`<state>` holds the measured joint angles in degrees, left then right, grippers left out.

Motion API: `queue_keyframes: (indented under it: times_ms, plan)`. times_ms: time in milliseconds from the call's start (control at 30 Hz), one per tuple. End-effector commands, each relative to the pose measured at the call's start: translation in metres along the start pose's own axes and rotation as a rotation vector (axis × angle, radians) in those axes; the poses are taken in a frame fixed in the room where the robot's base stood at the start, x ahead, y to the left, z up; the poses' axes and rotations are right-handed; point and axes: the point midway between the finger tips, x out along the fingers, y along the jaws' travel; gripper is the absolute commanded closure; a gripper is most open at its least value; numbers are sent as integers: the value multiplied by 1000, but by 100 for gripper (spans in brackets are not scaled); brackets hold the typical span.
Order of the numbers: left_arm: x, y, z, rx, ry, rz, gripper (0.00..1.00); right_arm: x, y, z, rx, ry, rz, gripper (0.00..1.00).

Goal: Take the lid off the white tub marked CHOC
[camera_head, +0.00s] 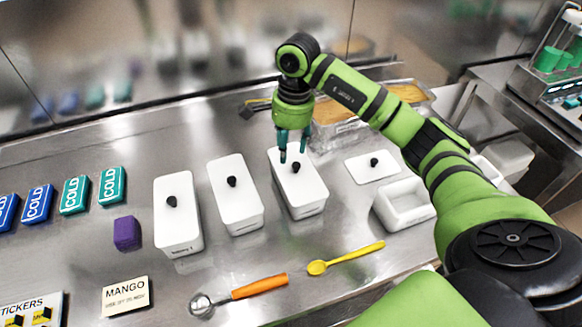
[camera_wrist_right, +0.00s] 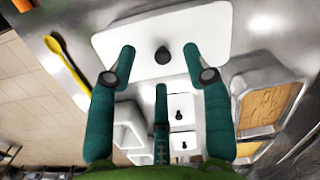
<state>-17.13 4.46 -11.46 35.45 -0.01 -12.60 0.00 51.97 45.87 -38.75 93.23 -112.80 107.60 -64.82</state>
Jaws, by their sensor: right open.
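Three lidded white tubs stand in a row: a left tub (camera_head: 178,222), a middle tub (camera_head: 236,205) and a right tub (camera_head: 300,197). Each white lid has a black knob. I cannot read a CHOC mark on any tub. My right gripper (camera_head: 293,150) points down over the right tub's lid, with its teal fingers near the knob (camera_head: 296,167). In the right wrist view, the open fingers (camera_wrist_right: 158,66) are spread around a lid's black knob (camera_wrist_right: 162,55). Whether they touch the lid is unclear. My left gripper is out of view.
A loose white lid (camera_head: 365,172) lies right of the tubs, near an open white tub (camera_head: 380,212). A metal pan (camera_head: 325,130) stands behind. An orange-handled scoop (camera_head: 255,287), yellow spoon (camera_head: 345,259), purple block (camera_head: 127,233) and MANGO card (camera_head: 126,296) lie in front and left.

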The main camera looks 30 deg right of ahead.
Motion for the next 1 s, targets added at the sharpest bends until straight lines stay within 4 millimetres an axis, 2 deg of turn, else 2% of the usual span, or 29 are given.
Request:
queue_keyframes:
  times_ms: [33,167,500,633,933,967,1000]
  plan:
    - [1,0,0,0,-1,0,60,-4,2,-11,2,39,15,50]
    - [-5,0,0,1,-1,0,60,-1,7,-22,6,78,39,50]
    - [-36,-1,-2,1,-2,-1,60,38,10,-22,6,74,41,50]
    - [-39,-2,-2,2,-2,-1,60,56,10,-24,6,74,38,50]
    - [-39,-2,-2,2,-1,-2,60,63,10,-25,5,75,34,50]
    - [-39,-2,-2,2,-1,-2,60,63,10,-25,5,75,34,62]
    - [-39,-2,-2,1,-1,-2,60,63,10,-25,5,75,34,78]
